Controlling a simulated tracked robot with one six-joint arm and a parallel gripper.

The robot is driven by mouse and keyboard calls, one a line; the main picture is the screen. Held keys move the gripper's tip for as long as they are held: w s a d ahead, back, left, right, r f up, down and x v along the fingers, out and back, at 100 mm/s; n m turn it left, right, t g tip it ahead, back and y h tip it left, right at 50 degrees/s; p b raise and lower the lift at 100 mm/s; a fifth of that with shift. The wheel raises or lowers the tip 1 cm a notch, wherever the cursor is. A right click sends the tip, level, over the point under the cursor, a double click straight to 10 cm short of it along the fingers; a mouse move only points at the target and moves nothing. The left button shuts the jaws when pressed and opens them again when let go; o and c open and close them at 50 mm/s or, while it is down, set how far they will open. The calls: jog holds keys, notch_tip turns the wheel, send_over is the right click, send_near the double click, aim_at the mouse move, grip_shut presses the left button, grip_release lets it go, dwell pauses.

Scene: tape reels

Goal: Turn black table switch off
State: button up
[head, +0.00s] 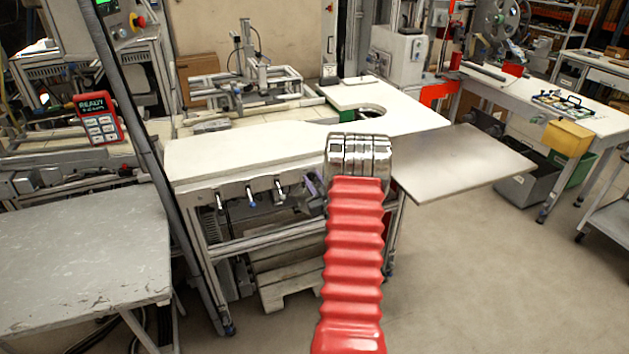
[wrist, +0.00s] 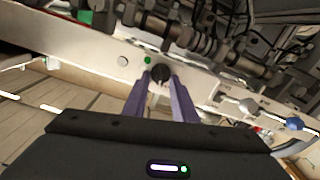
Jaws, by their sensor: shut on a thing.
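The black switch (wrist: 160,72) is a small round knob on a pale metal strip (wrist: 95,50) in the wrist view. My gripper (wrist: 161,80) has two purple fingers, one on each side of the knob, and it is shut on the knob. The knob's pointer position is too small to read. In the head view, my gripper (head: 312,186) shows only as a bit of purple beside my red arm, under the front edge of the white table (head: 240,155). The switch is hidden there.
A green light (wrist: 148,60) and a pale round button (wrist: 123,63) sit left of the knob. Levers, one with a blue knob (wrist: 295,124), stick out to the right. A grey table (head: 85,255) stands at the left.

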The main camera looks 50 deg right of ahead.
jog(key=shift+s+a+f+n, duration=0.1)
jog(key=shift+f+n, duration=0.05)
jog(key=shift+n, duration=0.95)
jog(key=shift+f+n, duration=0.1)
jog(key=shift+n, duration=1)
jog(key=o, duration=0.7)
jog(key=shift+c, duration=0.2)
jog(key=o, duration=0.4)
jog(key=shift+r, duration=0.1)
jog(key=shift+c, duration=0.2)
jog(key=shift+a, duration=0.1)
jog(key=v, duration=1.3)
jog(key=shift+s+a, duration=0.15)
jog(key=shift+s, duration=0.1)
